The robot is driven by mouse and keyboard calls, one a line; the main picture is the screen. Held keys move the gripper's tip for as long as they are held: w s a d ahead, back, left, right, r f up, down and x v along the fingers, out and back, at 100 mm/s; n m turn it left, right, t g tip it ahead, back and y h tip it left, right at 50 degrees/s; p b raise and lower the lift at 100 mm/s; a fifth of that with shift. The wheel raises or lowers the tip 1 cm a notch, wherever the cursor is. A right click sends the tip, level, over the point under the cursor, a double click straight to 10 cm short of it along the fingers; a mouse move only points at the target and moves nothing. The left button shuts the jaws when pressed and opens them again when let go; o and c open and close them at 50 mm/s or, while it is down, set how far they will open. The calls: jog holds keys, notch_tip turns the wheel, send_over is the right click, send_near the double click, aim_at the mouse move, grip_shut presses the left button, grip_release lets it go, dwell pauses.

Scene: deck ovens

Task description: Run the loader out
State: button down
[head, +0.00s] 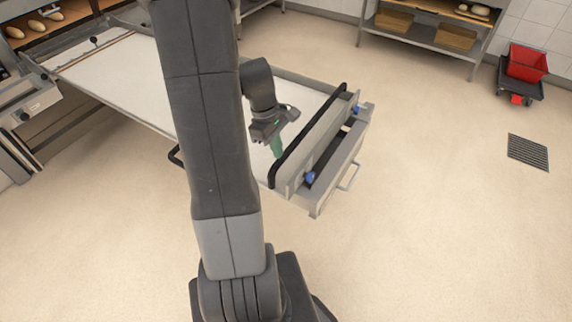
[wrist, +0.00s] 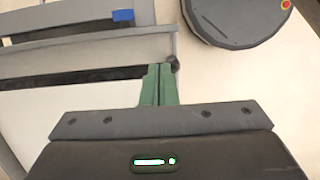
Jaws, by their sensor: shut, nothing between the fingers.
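The loader is a long metal frame with a white belt (head: 120,78). It slopes across the view from the oven at the upper left to an end unit (head: 325,165) near the middle. A black bar (head: 306,137) runs across this end, with blue knobs (head: 310,177) beyond it. My gripper (head: 277,152) has green fingers, pressed together and empty. They are over the belt side of the black bar. In the wrist view the fingers (wrist: 160,72) overlap one end of the bar (wrist: 75,76); I cannot tell whether they touch it. My arm hides part of the belt.
The oven front with loaves (head: 38,25) is at the upper left. A rack with boxes (head: 455,38) stands along the back wall. A red bucket (head: 527,62) sits on a dark dolly at the right, near a floor drain (head: 528,152). The floor right of the loader is clear.

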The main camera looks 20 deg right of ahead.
jog(key=b+x, duration=0.1)
jog(key=x, duration=0.8)
jog(key=shift+s+f, duration=0.1)
jog(key=shift+f, duration=0.3)
jog(key=s+d+b, duration=0.1)
jog(key=s+d, duration=0.8)
jog(key=s, duration=0.2)
jog(key=shift+d, duration=0.2)
jog(key=shift+s+r, duration=0.1)
jog(key=p+v, duration=0.8)
jog(key=v, duration=0.2)
jog(key=shift+w, duration=0.2)
